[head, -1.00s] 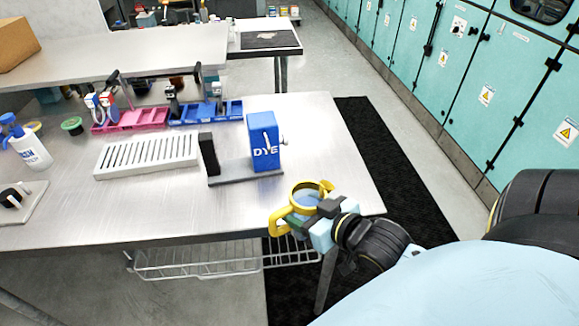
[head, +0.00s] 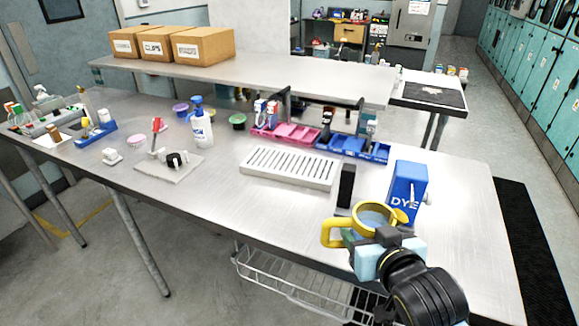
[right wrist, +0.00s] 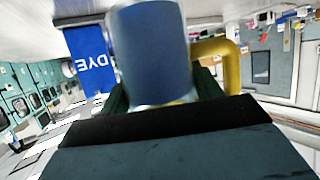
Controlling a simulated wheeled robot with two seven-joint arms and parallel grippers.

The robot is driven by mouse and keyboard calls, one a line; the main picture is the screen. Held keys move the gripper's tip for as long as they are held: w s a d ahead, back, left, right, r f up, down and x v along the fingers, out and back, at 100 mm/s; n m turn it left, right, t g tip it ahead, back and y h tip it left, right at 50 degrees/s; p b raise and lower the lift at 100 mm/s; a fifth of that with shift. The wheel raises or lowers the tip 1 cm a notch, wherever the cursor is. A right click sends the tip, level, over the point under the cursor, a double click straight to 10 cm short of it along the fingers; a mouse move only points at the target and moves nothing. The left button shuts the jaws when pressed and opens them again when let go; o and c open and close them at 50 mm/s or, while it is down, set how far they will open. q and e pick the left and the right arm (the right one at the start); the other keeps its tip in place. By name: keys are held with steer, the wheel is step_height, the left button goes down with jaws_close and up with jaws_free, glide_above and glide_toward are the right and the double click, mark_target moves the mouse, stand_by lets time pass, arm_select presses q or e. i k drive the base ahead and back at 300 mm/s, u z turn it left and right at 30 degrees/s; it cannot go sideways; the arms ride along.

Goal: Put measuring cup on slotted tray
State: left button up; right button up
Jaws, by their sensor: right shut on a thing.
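The measuring cup (head: 349,232) has a yellow rim and handle and holds something blue. My right gripper (head: 368,240) is shut on it at the table's front edge, in front of the blue DYE dispenser. In the right wrist view the cup (right wrist: 148,55) fills the upper middle, with its yellow handle at the right. The white slotted tray (head: 290,167) lies on the metal table, left of and beyond the cup. The cup is apart from the tray. My left gripper is not in view.
Pink (head: 290,134) and blue (head: 352,146) racks sit behind the tray. A white bottle (head: 201,128) and a small plate (head: 168,169) stand farther left.

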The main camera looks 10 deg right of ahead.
mark_target(309, 165)
steer(key=u, duration=0.75)
steer(key=k, duration=1.05)
steer(key=u, duration=0.95)
steer(key=i, duration=1.65)
steer(key=z, duration=1.45)
steer(key=i, duration=0.95)
steer(key=z, duration=0.95)
